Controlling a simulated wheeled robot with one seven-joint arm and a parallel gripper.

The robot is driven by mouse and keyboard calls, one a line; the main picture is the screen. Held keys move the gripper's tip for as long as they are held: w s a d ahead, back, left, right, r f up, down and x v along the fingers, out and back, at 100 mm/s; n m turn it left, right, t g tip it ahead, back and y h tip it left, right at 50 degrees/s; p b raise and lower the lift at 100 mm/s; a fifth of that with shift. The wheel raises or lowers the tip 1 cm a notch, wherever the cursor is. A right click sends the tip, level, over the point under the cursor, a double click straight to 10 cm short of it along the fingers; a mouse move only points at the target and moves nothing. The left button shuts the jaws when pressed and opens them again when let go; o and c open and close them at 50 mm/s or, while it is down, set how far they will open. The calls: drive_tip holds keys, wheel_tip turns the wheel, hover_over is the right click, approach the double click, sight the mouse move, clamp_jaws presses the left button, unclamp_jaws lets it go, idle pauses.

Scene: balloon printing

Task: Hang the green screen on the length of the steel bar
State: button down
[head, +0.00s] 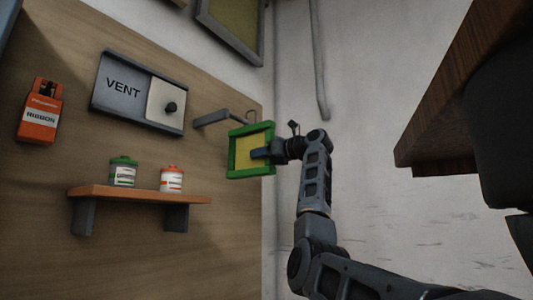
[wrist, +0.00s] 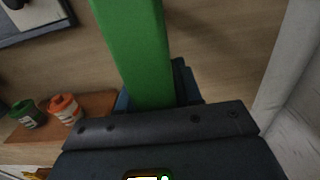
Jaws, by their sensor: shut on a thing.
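The green screen (head: 238,174) is a green square frame with a yellow mesh, in the head view in front of the wooden board's right edge. My gripper (head: 260,153) is shut on the right side of its frame. In the wrist view a green frame bar (wrist: 136,50) runs into my gripper (wrist: 155,100). The steel bar (head: 211,118) sticks out from the board just above and left of the screen. A thin hook or loop (head: 250,117) shows at the top of the screen, close to the bar's end. I cannot tell whether they touch.
The vent panel (head: 138,92) is left of the bar. A wooden shelf (head: 140,195) below holds a green jar (head: 123,172) and an orange jar (head: 171,179). A dark wooden tabletop (head: 440,100) overhangs at right. White wall is clear behind my arm.

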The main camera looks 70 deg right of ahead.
sight(259, 164)
drive_tip(key=shift+w+d+r, duration=0.1)
drive_tip(key=shift+w+d, duration=0.1)
drive_tip(key=shift+w, duration=0.45)
drive_tip(key=shift+f+b, duration=0.7)
drive_tip(key=shift+f, duration=0.85)
drive_tip(key=c, duration=0.7)
unclamp_jaws()
drive_tip(key=shift+s+f, duration=0.1)
drive_tip(key=b+v, duration=0.2)
drive_tip(key=v, duration=0.5)
drive_tip(key=shift+s+a, duration=0.15)
drive_tip(key=shift+s, duration=0.15)
